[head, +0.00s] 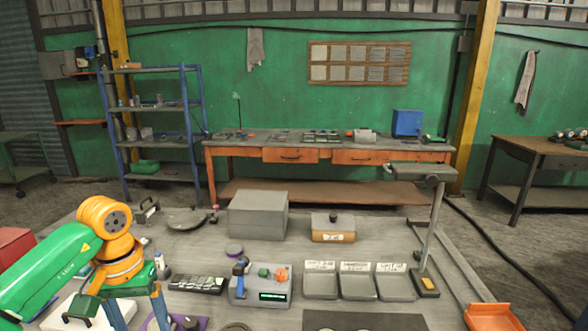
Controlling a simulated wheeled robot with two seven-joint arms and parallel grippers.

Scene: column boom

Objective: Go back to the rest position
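My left arm comes in from the left in the head view, with a green link and orange joints. My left gripper (139,312) hangs from it over the left front of the grey workbench (340,252). Its two blue fingers are spread wide apart with nothing visible gripped between them. The fingertips run out of the picture at the bottom. My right arm and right gripper are not in view.
A control box (261,285) with a green display stands near the bench's middle. Three labelled trays (358,281) are right of it. A grey column with a boom (432,230) rises at the right. A grey box (258,216) and an orange tray (493,317) also stand here.

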